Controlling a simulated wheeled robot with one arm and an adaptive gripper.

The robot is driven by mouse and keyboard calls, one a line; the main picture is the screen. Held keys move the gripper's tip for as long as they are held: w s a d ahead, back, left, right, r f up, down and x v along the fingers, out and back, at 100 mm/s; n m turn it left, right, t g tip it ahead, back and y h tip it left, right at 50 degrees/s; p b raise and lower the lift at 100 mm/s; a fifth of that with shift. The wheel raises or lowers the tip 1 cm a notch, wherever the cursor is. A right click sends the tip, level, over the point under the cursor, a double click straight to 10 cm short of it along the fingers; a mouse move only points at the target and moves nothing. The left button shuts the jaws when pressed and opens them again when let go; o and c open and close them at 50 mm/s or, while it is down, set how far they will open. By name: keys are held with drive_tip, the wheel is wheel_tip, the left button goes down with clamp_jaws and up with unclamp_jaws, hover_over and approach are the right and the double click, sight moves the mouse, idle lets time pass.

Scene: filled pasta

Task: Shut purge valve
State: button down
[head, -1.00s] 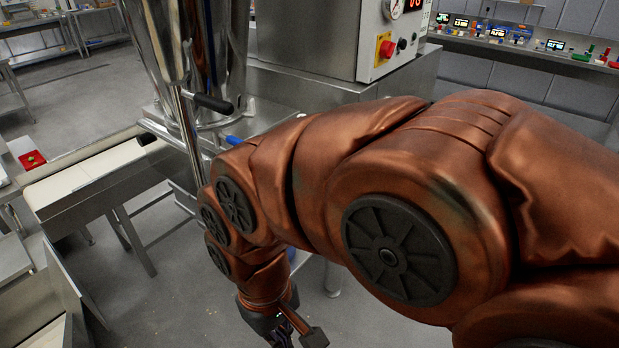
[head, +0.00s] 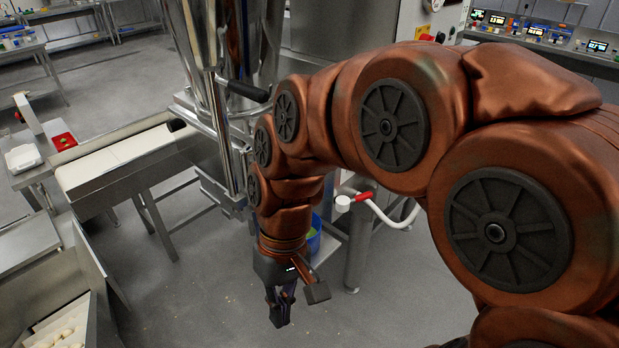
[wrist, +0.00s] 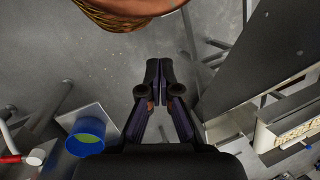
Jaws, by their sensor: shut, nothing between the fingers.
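No part is marked as the purge valve, so I cannot tell for sure which one it is. A red handle (head: 363,197) sits on a white pipe with a white end piece (head: 343,203), right of my forearm. The red handle (wrist: 12,158) also shows at the wrist view's lower left edge. A black lever grip (head: 248,91) is on the steel hopper machine. My gripper (head: 280,312) points down over open floor, below and left of the red handle and apart from it. In the wrist view its fingertips (wrist: 158,78) are together and empty. My arm hides part of the machine.
A blue bucket (wrist: 86,137) with green inside stands on a plate below the machine. A conveyor (head: 120,160) runs out to the left. A steel bin with pale pieces (head: 65,330) is at the lower left.

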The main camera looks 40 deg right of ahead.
drive_tip(key=w+d+r+m+t+y+b, duration=0.15)
drive_tip(key=w+d+y, duration=0.35)
drive_tip(key=w, duration=0.6)
drive_tip(key=w+d+r+m+t+y+b, duration=0.1)
drive_tip(key=w+d+t+y+b, duration=0.25)
drive_tip(key=w, duration=0.85)
drive_tip(key=w+d+f+m+t, duration=0.1)
drive_tip(key=d+f+m+t, duration=0.1)
drive_tip(key=d, duration=1.3)
drive_tip(key=w+d+f+m+t, duration=0.1)
drive_tip(key=d+f+t, duration=0.3)
drive_tip(key=d, duration=1.2)
drive_tip(key=m+t+y, duration=0.1)
drive_tip(key=t, duration=0.1)
drive_tip(key=shift+t+b, duration=0.3)
drive_tip(key=shift+b, duration=0.05)
drive_tip(key=shift+w+a+f, duration=0.1)
drive_tip(key=shift+a, duration=0.05)
drive_tip(key=s+a+p+x, duration=0.2)
drive_tip(key=x, duration=1)
drive_tip(key=shift+w+a+f+p, duration=0.15)
drive_tip(key=shift+a+f+p, duration=0.05)
drive_tip(key=shift+f+p, duration=0.15)
